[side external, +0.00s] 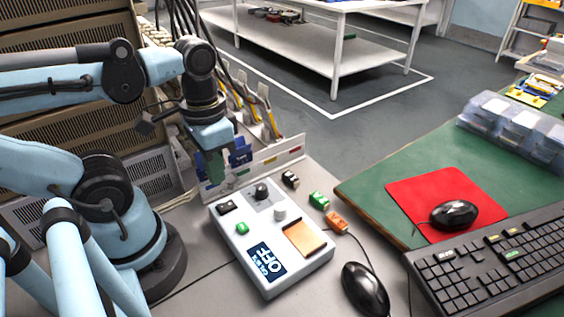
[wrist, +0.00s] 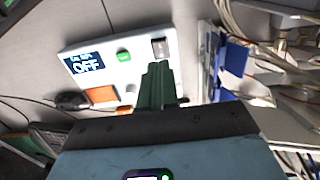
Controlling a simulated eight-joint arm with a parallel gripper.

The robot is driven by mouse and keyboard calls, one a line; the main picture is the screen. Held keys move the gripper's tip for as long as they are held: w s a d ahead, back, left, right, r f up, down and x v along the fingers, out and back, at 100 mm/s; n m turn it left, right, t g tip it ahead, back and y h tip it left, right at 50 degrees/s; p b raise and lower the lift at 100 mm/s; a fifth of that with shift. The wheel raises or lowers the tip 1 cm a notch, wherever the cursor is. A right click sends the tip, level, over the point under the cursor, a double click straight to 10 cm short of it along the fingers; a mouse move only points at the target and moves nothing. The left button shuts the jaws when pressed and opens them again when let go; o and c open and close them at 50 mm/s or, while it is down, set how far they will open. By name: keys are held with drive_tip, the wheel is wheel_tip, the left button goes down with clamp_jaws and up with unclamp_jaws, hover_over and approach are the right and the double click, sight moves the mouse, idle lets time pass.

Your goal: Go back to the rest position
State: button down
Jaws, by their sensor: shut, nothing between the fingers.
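My gripper (side external: 211,166) is shut and empty, pointing down above the back left edge of the white control box in the side view. Its green fingers (wrist: 158,86) show closed together in the wrist view. The white box (side external: 292,277) lies on the grey bench. It has a screen (side external: 267,261) reading OFF, a green button (side external: 242,228), a dark switch (side external: 227,208), a black knob (side external: 261,190) and an orange pad (side external: 305,239). In the wrist view the box (wrist: 130,68) lies beyond the fingers, which hide part of it.
A white rack panel (side external: 262,160) with blue parts stands close behind my gripper. Green (side external: 318,200) and orange (side external: 337,222) connectors lie right of the box. A black mouse (side external: 365,289) is at front, a keyboard (side external: 490,262) and red mat (side external: 412,190) at right.

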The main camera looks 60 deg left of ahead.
drive_tip(key=w+r+t, duration=0.1)
drive_tip(key=w+t, duration=0.6)
drive_tip(key=w, duration=0.4)
drive_tip(key=shift+w+d+r, duration=0.25)
drive_tip(key=shift+w+r, duration=0.05)
drive_tip(key=shift+w, duration=0.1)
drive_tip(key=s+r+n+g, duration=0.5)
drive_tip(key=s+n+g, duration=0.3)
drive_tip(key=n, duration=1)
drive_tip(key=shift+s+a+r+g, duration=0.3)
drive_tip(key=shift+s, duration=0.6)
drive_tip(key=shift+f, duration=0.1)
